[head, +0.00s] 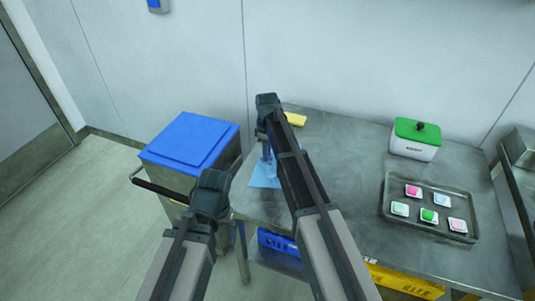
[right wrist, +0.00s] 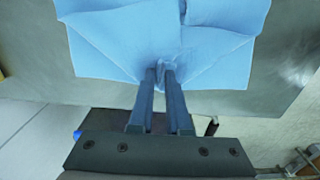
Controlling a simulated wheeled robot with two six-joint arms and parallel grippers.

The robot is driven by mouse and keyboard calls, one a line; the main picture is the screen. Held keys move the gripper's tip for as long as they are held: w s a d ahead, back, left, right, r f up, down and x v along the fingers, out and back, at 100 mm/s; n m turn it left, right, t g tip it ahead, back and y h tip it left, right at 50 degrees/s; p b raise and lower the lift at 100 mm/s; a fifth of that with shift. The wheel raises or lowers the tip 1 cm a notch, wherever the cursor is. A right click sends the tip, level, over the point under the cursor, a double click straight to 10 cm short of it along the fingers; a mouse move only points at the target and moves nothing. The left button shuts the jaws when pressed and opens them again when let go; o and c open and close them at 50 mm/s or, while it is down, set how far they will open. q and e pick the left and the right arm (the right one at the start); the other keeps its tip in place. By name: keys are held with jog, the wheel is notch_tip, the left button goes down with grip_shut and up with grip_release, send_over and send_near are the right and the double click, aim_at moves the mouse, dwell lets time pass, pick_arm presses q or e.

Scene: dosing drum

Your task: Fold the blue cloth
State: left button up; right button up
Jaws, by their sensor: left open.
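The blue cloth (head: 264,178) lies at the left end of the metal table, partly hidden by my right arm. In the right wrist view the cloth (right wrist: 115,42) spreads near the table edge, with creases and flaps running toward the gripper. My right gripper (right wrist: 161,72) has its fingers close together on the cloth's near edge, which bunches up between and around the tips. In the head view the right gripper (head: 267,158) points down at the cloth. My left gripper (head: 213,200) is open and empty, left of the table's edge and apart from the cloth; its fingertips are hard to make out.
A blue-lidded bin (head: 190,140) with a dark handle stands left of the table (head: 340,150). A yellow item (head: 295,119) lies behind the cloth. A white box with green lid (head: 415,140) and a tray (head: 393,222) of several small coloured pieces are to the right.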

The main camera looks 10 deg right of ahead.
jog(key=o, duration=1.3)
jog(key=shift+a, duration=0.1)
jog(key=shift+w+a, duration=0.7)
jog(key=shift+a, duration=0.25)
jog(key=shift+s+d+r, duration=0.1)
jog(key=shift+r, duration=0.15)
notch_tip(320, 180, up, 9)
jog(key=p, duration=0.9)
jog(key=shift+f, duration=0.2)
jog(key=shift+f, duration=0.1)
